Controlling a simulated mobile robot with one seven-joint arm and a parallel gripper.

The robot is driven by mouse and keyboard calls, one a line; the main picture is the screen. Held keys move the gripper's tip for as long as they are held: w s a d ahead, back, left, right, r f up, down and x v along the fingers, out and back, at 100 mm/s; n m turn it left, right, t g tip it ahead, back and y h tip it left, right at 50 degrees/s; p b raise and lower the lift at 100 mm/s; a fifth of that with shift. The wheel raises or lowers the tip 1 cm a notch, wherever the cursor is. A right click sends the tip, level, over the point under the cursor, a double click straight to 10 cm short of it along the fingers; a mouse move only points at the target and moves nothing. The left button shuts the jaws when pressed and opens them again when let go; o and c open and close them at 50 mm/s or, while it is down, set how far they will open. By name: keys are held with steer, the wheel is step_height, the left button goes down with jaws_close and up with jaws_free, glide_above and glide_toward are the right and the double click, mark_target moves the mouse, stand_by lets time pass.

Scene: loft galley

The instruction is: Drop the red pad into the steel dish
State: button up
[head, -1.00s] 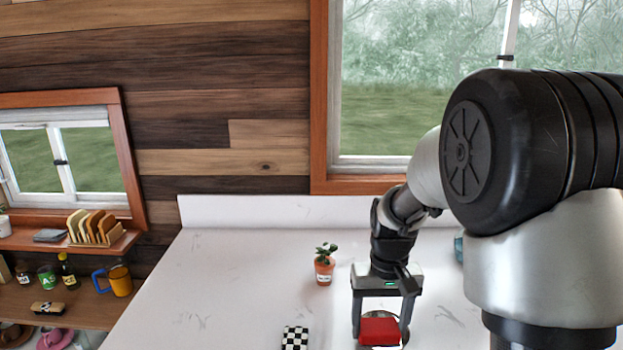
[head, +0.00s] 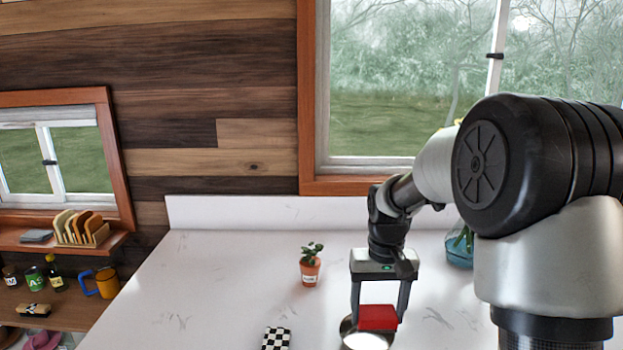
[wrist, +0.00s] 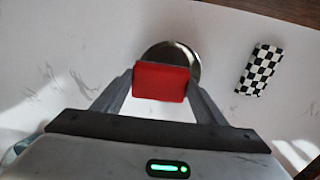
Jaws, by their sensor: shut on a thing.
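The red pad (head: 378,317) is a small red block held between the two fingers of my gripper (head: 380,316). It also shows in the wrist view (wrist: 160,82), with the fingers of my gripper (wrist: 160,88) on either side of it. The steel dish (head: 352,338) is round and shiny and stands on the white counter; the pad hides part of it in both views. In the wrist view the dish (wrist: 190,58) shows beyond and around the pad's far edge. The pad appears above the dish, overlapping its near part in the wrist view; the height of the gap is hard to tell.
A black-and-white checkered block (head: 276,339) lies left of the dish, also in the wrist view (wrist: 259,69). A small potted plant (head: 310,270) stands behind. A blue glass vase (head: 459,250) is partly behind my arm. The counter's left part is clear.

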steer(key=o, duration=1)
steer(key=shift+r, duration=0.15)
step_height(320, 180, up, 17)
steer(key=shift+r, duration=0.1)
